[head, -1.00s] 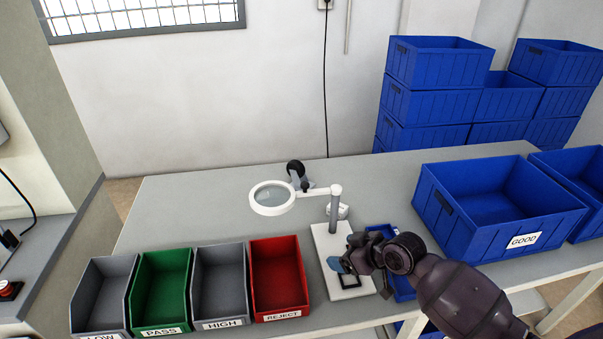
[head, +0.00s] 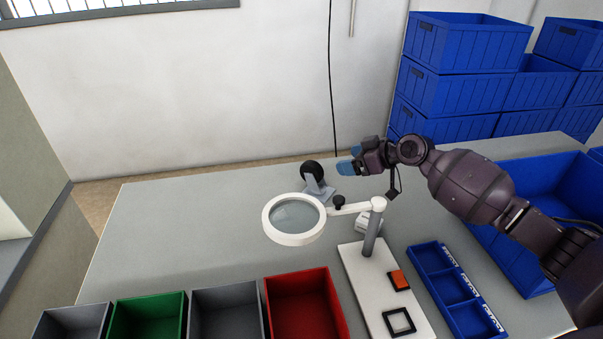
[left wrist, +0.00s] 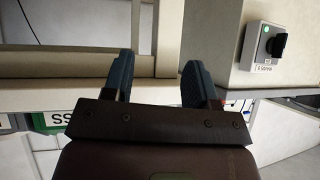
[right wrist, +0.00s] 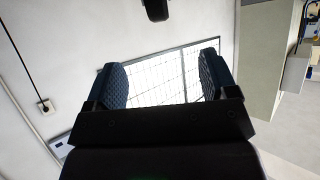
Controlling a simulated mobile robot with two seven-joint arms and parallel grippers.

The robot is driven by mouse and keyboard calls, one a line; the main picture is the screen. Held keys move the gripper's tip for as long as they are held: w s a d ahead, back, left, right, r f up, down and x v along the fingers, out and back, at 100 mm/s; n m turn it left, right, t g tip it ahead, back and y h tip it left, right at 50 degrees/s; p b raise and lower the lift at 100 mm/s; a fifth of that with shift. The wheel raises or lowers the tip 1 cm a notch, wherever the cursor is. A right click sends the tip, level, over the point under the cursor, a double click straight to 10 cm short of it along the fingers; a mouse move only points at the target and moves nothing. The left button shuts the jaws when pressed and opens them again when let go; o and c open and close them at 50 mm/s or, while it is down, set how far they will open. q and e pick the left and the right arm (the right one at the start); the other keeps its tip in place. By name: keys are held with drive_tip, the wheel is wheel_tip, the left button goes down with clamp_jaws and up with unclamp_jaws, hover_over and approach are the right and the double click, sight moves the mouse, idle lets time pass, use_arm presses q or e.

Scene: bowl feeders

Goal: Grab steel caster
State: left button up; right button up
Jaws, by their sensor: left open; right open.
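The steel caster (head: 313,173) stands at the back of the table in the head view, with a black wheel on top and a grey steel bracket below. My right gripper (head: 350,160) is open and empty, just right of the caster's wheel, with its blue fingertips pointing left. In the right wrist view the same gripper (right wrist: 163,82) is open, and a black rounded part, probably the wheel, shows at the top edge. My left gripper (left wrist: 160,78) is open and empty in its wrist view, away from the caster.
A magnifier lamp (head: 267,222) stands close in front of the caster. A blue divided tray (head: 420,258) and a white board with an orange block (head: 398,280) lie to the right. The red bin (head: 335,295) and other bins line the front. The table's left part is clear.

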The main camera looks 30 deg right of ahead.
sight(318, 164)
drive_tip(key=b+x, duration=0.1)
drive_tip(key=x, duration=0.5)
drive_tip(key=shift+d+r, duration=0.1)
drive_tip(key=shift+r, duration=0.05)
drive_tip(key=b+x, duration=0.1)
drive_tip(key=x, duration=0.3)
drive_tip(key=shift+w+f, duration=0.15)
drive_tip(key=shift+f, duration=0.1)
drive_tip(key=shift+w+a, duration=0.2)
use_arm(q)
drive_tip(key=shift+s+a+f, duration=0.1)
drive_tip(key=shift+s+f, duration=0.15)
drive_tip(key=shift+f, duration=0.25)
drive_tip(key=shift+s+a+f, duration=0.1)
drive_tip(key=shift+s+f, duration=0.15)
drive_tip(key=shift+f, duration=0.2)
drive_tip(key=shift+s+f+g, duration=0.1)
drive_tip(key=shift+f+g, duration=0.1)
drive_tip(key=shift+g, duration=0.1)
use_arm(e)
drive_tip(key=shift+r, duration=0.1)
clamp_jaws()
